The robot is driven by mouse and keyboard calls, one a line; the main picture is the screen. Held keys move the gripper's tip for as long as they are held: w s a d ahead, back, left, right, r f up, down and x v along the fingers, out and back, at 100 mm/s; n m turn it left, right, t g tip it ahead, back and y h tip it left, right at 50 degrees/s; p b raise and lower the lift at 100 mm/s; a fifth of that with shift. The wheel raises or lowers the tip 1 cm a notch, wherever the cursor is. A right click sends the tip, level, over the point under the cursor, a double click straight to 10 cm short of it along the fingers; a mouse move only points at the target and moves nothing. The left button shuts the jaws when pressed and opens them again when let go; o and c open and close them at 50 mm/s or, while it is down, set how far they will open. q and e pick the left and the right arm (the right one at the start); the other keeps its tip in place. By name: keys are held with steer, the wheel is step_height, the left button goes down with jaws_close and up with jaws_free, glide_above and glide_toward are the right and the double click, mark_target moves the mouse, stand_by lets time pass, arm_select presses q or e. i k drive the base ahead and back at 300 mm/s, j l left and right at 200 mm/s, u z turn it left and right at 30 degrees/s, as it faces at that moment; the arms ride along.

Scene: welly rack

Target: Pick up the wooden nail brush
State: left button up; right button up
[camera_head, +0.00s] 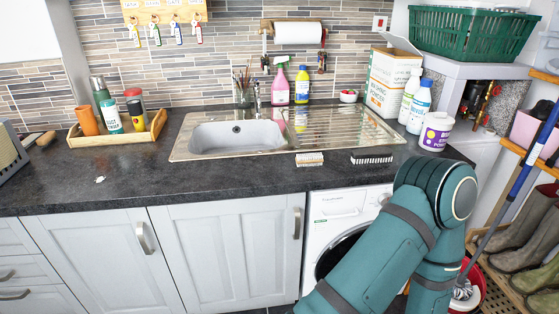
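A small brush with a light wooden-looking body and pale bristles (310,159) lies on the dark worktop (240,180), just in front of the sink unit's front edge. It looks like the wooden nail brush. A second brush (372,158), dark with a pale row of bristles, lies to its right near the drainer's front edge. Neither of my grippers is in view. A teal arm of mine (385,250) shows at the lower right, bent in front of the washing machine, and its gripper end is hidden or out of frame.
The steel sink (238,138) is behind the brush. A purple-labelled tub (436,132) and white bottles (419,107) stand to the right. A wooden tray (118,136) with bottles stands at the left. The worktop left of the brush is mostly clear. A blue pole (520,180) leans at the right.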

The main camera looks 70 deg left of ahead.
mark_target(305, 160)
steer(key=u, duration=2.1)
